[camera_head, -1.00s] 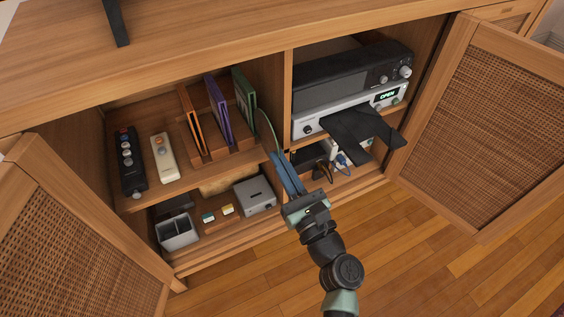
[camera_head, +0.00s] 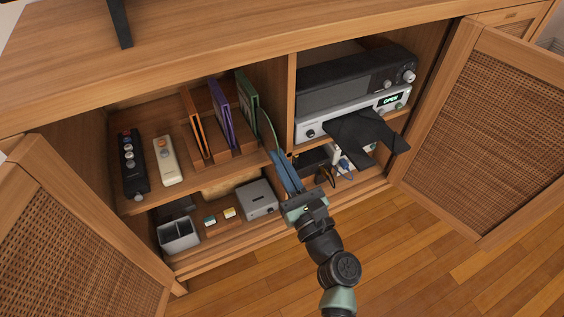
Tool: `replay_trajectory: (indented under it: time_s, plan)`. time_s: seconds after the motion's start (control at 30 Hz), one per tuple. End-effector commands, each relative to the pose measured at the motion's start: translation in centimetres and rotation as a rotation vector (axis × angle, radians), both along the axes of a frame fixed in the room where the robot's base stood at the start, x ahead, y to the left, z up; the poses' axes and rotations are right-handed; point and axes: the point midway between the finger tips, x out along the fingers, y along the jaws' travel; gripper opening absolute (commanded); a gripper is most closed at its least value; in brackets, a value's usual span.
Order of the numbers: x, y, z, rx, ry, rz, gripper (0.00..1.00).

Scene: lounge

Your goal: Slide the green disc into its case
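The green disc (camera_head: 268,131) shows as a thin, edge-on curve in front of the green case (camera_head: 246,98). The green case stands upright in a wooden rack, to the right of a purple case (camera_head: 221,110) and an orange case (camera_head: 195,123). My gripper (camera_head: 287,175) reaches up from below, its long bluish fingers close together at the disc's lower edge. The fingers appear shut on the disc, which stands roughly upright. Whether the disc's far edge is inside the case cannot be told.
A vertical divider (camera_head: 291,97) stands just right of the disc. Beyond it, a silver player (camera_head: 355,111) reads OPEN with its black tray (camera_head: 366,133) out. Two remotes lie left of the rack. A grey box (camera_head: 257,198) sits on the lower shelf. Cabinet doors stand open on both sides.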

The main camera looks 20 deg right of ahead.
Motion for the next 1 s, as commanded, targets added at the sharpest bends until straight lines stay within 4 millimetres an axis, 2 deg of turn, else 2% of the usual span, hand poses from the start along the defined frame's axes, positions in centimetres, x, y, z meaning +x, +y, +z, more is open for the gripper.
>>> replay_trajectory:
  time_s: [0.47, 1.0]
  plan:
    - [0.2, 0.0, 0.0, 0.000, -0.001, 0.001, 0.00]
    - [2.3, 0.1, 0.0, 0.000, 0.000, 0.002, 0.00]
